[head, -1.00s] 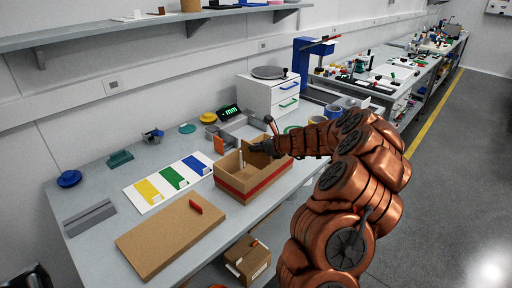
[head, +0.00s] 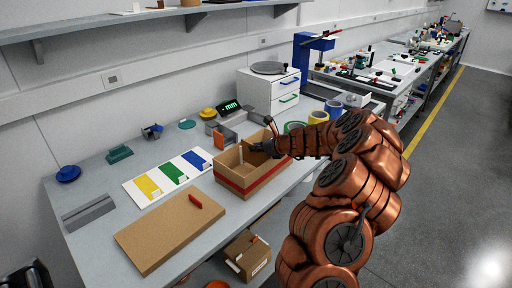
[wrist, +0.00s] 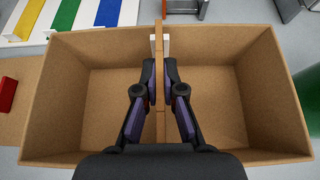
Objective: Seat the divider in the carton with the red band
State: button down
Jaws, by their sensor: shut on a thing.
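The carton with the red band (head: 262,181) stands open on the bench, near its front edge. My gripper (wrist: 159,88) reaches into or just over its middle and is shut on the thin brown divider (wrist: 159,60). In the wrist view the divider appears edge-on, running from the far wall toward me. Its far end lies between two white guide strips (wrist: 167,44) on the carton's far wall. The near end is hidden by my gripper. I cannot tell whether its bottom edge touches the carton floor. A white guide strip also shows in the head view (head: 241,154).
A brown board (head: 165,236) with a red piece (head: 195,202) lies left of the carton. A card with yellow, green and blue stripes (head: 141,197) lies behind it.

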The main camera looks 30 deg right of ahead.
jog(key=shift+f+b, duration=0.55)
jog(key=shift+f, duration=0.5)
jog(key=c, duration=1.2)
grip_release()
jog(key=v, duration=1.2)
